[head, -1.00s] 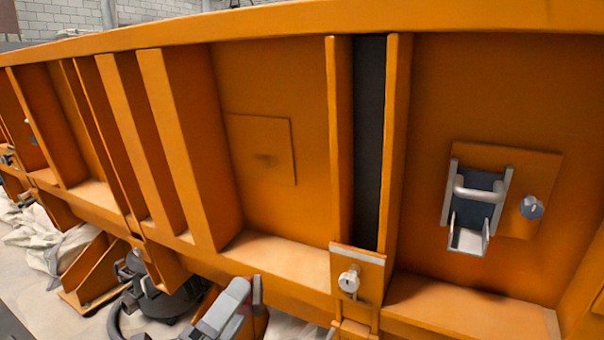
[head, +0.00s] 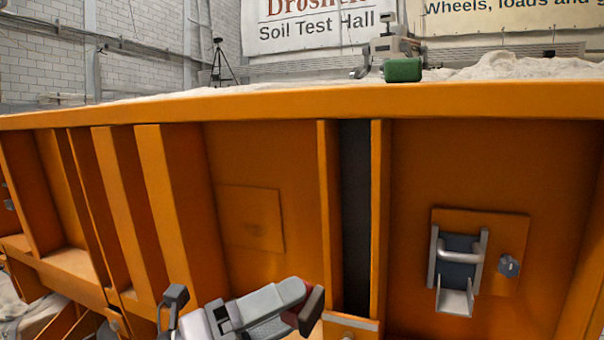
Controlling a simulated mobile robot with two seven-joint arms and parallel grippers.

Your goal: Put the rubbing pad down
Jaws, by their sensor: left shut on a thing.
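My left gripper (head: 298,300) comes in from the bottom left, in front of the orange side wall of the sandbed (head: 262,160). It is shut on a small dark grey and reddish block, which looks like the rubbing pad (head: 312,312). The pad is held upright at an angle, low against the wall in the picture, just left of the dark vertical slot. I cannot tell whether it touches the wall. The gripper partly hides the pad's back side. My right gripper is not in view.
The sandbed's orange top rim (head: 200,106) runs across the view, with pale sand behind it. A green block (head: 403,70) and a grey machine (head: 390,46) stand beyond the rim. A metal latch (head: 456,270) and a knob (head: 509,266) are on the right wall panel.

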